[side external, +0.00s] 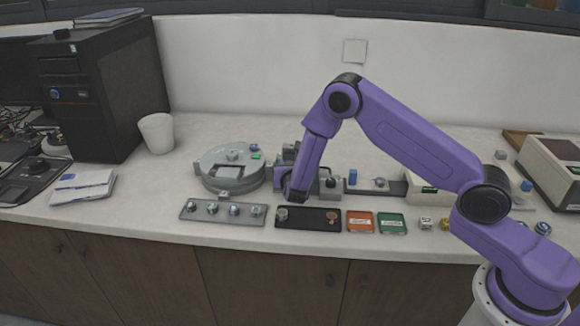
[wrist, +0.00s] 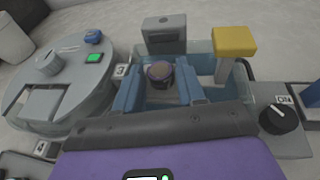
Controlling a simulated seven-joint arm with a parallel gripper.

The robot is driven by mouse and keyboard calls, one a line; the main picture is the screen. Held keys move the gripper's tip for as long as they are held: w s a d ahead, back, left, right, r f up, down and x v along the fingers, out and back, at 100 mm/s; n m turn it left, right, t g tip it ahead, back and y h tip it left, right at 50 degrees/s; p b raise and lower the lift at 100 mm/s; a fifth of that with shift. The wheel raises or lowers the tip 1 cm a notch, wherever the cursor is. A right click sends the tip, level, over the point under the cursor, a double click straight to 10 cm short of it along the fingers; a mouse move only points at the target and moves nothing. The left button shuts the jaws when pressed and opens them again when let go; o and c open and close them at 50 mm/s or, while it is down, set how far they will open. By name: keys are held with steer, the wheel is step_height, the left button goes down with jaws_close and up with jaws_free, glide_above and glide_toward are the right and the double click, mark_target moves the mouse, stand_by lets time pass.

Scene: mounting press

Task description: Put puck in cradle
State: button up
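In the wrist view a dark round piece with a brownish top, which looks like a puck (wrist: 160,73), sits in a grey and blue fixture, which may be the cradle (wrist: 166,33). Two blue upright pieces flank the round piece. I cannot tell whether they are fingers or parts of the fixture. My gripper (side external: 294,192) hangs low in front of this machine in the side view, behind the black tray (side external: 308,226). Its fingertips are not clear. Small round pieces lie at the tray's left (side external: 282,214) and right (side external: 332,216).
A round grey machine (side external: 232,168) with a green button stands to the left. A grey strip (side external: 222,219) of several knobs lies in front. An orange tray (side external: 360,228) and a green tray (side external: 391,229) lie right of the black tray.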

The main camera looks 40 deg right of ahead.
steer(key=shift+a+r, duration=0.1)
steer(key=shift+r, duration=0.2)
steer(key=r+v, duration=0.1)
steer(key=v, duration=1.1)
steer(key=s+d+r+m+g, duration=0.3)
steer(key=s+m, duration=0.1)
steer(key=s, duration=0.2)
steer(key=s+d+r+m+g, duration=0.2)
steer(key=s+r+m+g, duration=0.1)
steer(key=s+m, duration=0.25)
steer(key=s+r+m+g+y, duration=0.1)
steer(key=s+m+g+y, duration=0.2)
steer(key=s, duration=0.9)
steer(key=s+a+r+m+g+y, duration=0.1)
steer(key=s+m+y, duration=0.3)
steer(key=s, duration=0.8)
steer(key=shift+s+a+r+g+y, duration=0.3)
steer(key=shift+r+g+y, duration=0.35)
steer(key=shift+g+y, duration=0.25)
